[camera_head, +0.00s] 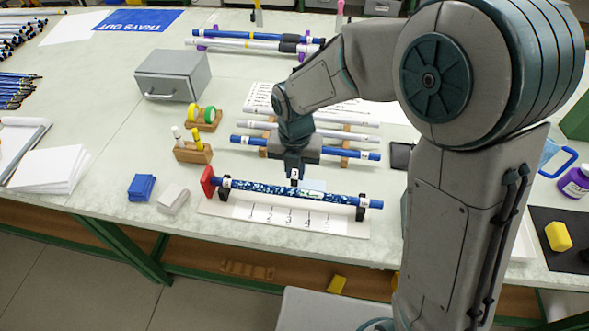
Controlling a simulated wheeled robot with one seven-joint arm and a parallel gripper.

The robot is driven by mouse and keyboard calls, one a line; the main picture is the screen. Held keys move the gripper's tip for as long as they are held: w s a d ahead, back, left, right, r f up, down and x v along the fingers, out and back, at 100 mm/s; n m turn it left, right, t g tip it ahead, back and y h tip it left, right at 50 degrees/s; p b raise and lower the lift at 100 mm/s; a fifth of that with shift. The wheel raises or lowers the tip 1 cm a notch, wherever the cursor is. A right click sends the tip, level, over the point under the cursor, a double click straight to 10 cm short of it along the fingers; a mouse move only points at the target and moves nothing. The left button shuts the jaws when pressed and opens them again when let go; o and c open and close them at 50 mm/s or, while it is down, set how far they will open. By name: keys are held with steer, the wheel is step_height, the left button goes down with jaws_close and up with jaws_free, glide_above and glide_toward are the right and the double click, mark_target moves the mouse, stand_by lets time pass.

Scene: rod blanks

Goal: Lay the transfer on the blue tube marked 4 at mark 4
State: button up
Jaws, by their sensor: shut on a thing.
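A blue tube (341,199) with a dark speckled pattern along its left and middle lies across two black holders on a white board (345,228) with numbered marks. A small white label near its right end is too small to read. My gripper (294,181) points down at the middle of the tube and is shut. A pale blue-white piece, which looks like the transfer (313,185), is at the jaws' right side, over or against the tube near mark 4 (309,221). I cannot tell whether it touches the tube. The jaws hide the grip itself.
A red block (208,181) stands at the tube's left end. Behind lie another blue tube (247,140) and white tubes on wooden rests. Blue (141,187) and white (173,199) blocks and a tape holder (204,122) stand left. My arm hides much of the right side.

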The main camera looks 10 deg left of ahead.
steer(key=shift+r+p, duration=1.4)
steer(key=shift+r, duration=0.55)
